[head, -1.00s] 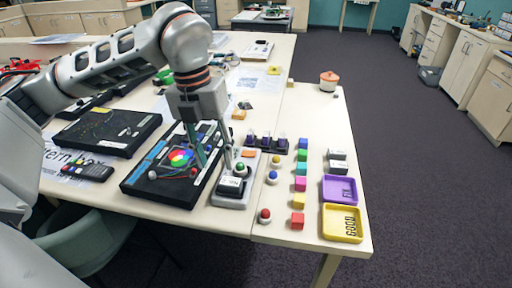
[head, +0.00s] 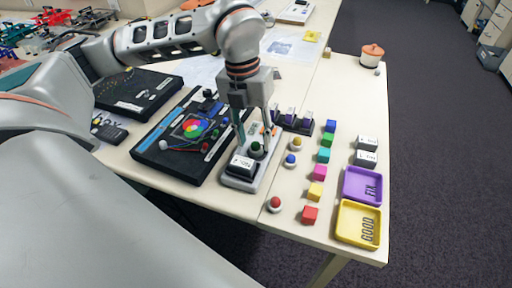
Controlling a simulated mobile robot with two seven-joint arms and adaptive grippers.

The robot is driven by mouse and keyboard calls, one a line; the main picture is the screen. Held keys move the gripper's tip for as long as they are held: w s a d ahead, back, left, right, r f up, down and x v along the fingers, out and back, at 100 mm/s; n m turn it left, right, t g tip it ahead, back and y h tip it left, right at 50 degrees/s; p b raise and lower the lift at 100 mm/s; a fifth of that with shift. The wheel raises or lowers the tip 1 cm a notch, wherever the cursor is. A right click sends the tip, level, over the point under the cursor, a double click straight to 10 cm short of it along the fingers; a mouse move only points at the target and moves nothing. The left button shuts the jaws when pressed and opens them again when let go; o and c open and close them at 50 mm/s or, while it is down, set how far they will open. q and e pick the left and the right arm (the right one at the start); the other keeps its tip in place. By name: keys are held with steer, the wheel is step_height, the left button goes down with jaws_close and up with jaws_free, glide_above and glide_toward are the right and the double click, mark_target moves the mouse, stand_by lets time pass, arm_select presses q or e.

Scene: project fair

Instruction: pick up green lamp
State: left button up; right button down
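The green lamp (head: 256,149) is a small dark green ball-shaped bulb seated on a grey test stand (head: 232,182). A black block with a white label (head: 242,165) is on the front of the stand. My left gripper (head: 254,143) points down over the stand. Its two fingers are open, one on each side of the green lamp, with what look like gaps between. Whether a finger touches it I cannot tell. My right gripper is not in view.
A black board with a colour wheel (head: 163,159) lies left of the stand. Red (head: 275,204), blue (head: 290,160) and yellow (head: 296,144) lamps stand to the right, then coloured cubes, a purple tray (head: 347,192) and a yellow tray (head: 341,228). A dark rack (head: 307,125) is behind.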

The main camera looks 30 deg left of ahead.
arm_select(q)
steer(key=shift+f, duration=0.5)
steer(key=c, duration=1)
steer(key=shift+c, duration=0.2)
steer(key=shift+r, duration=0.15)
